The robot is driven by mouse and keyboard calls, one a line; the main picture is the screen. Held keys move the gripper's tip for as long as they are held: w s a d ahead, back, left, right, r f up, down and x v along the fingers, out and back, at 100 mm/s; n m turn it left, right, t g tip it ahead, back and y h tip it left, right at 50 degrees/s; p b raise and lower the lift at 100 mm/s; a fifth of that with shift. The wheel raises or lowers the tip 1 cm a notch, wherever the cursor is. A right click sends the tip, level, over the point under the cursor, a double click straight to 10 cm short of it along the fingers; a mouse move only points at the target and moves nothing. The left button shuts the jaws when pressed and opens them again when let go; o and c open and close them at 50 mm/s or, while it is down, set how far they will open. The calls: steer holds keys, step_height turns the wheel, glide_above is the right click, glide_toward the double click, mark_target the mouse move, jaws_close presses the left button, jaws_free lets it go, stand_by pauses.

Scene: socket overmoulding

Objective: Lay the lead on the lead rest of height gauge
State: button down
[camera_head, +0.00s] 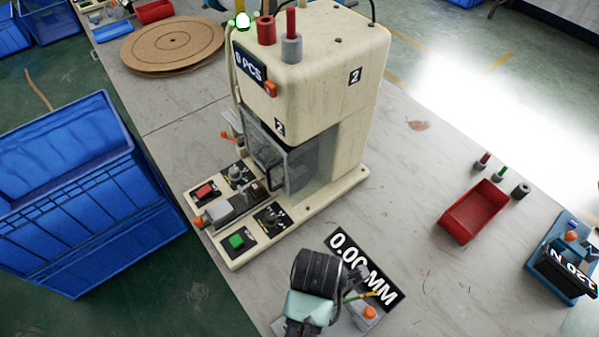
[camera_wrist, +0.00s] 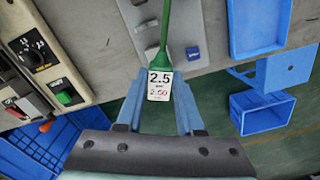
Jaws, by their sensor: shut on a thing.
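The lead shows in the wrist view as a green cord (camera_wrist: 165,35) with a thicker green end. A white tag (camera_wrist: 160,86) reading 2.5 and 2.50 sits at that end, between the blue fingers. My gripper (camera_wrist: 160,98) is shut on the lead. In the head view my gripper (camera_head: 358,290) is over the height gauge, and a bit of green and yellow shows beside it. The height gauge has a black display (camera_head: 365,268) reading 0.00 MM and an orange button (camera_head: 370,313). My arm hides part of the gauge, and I cannot make out its lead rest.
A cream moulding machine (camera_head: 315,80) stands behind the gauge. A red tray (camera_head: 475,211) and small coloured posts (camera_head: 499,173) are to the right. A blue device (camera_head: 565,262) is at the far right. Bare table lies between gauge and red tray.

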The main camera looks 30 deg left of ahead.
steer(key=n, duration=0.2)
steer(key=s+a+n, duration=0.1)
steer(key=n, duration=0.1)
steer(key=shift+s+a+r+p, duration=0.1)
steer(key=shift+s+r+p, duration=0.1)
steer(key=shift+p, duration=0.1)
steer(key=shift+s+f+n, duration=0.1)
steer(key=shift+f+n, duration=0.2)
step_height(320, 180, down, 10)
steer(key=shift+r, duration=0.25)
steer(key=shift+f, duration=0.15)
steer(key=c, duration=0.5)
jaws_free()
steer(key=shift+c, duration=0.2)
step_height(320, 180, up, 12)
steer(key=shift+r, duration=0.2)
